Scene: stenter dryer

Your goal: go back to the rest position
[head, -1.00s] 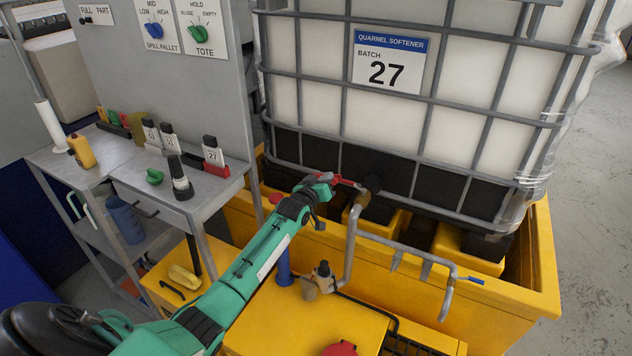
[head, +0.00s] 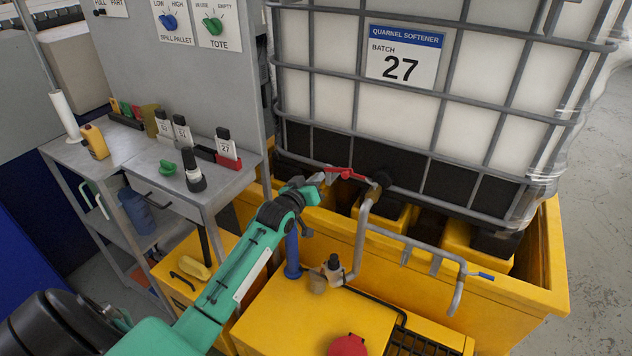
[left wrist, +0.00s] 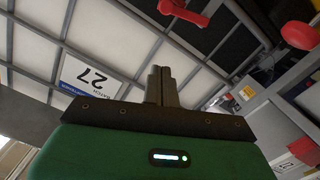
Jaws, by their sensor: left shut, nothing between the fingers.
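My left gripper (head: 318,180) is at the end of the green arm, in front of the lower part of the caged tote (head: 462,97). It is shut with nothing in it; the closed fingers show in the left wrist view (left wrist: 162,86). Its tips are just left of the red valve handle (head: 347,174) in the head view. The handle also shows in the left wrist view (left wrist: 184,11), apart from the fingers. My right gripper is not in view.
A yellow spill pallet (head: 545,283) stands under the tote. A grey pipe (head: 361,238) rises near the valve, with a yellow cabinet (head: 300,318) in front. A metal bench (head: 130,148) with bottles stands at left. Bare floor lies at far right.

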